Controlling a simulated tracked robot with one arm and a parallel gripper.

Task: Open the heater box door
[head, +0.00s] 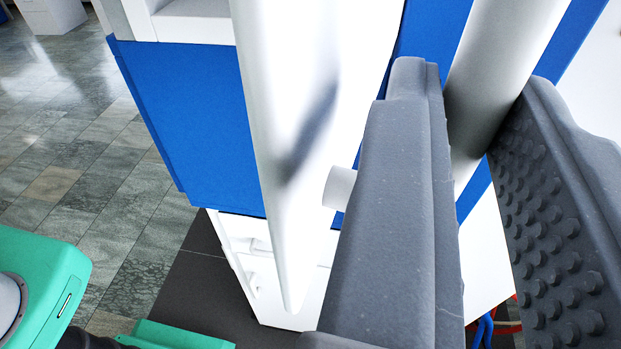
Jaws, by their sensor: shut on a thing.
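My gripper (477,88) fills the right side of the view with two grey fingers, the right one showing a studded inner pad. It is shut on a pale, rounded bar, the handle (500,50), which runs slantwise between the fingers. A short white peg (340,187) shows just left of the left finger. Left of it, a tall white panel (290,120), seemingly part of the heater box door, narrows to a point at its lower end and carries a dark shadow. Behind it is the blue face of the heater box (190,110). The fingers hide part of the handle and the door.
A green and white body (40,280) is at the lower left. Red and blue cables (490,325) lie low at the right, near the fingers. Tiled floor (60,130) is open at the left, with a white cabinet (50,12) far back.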

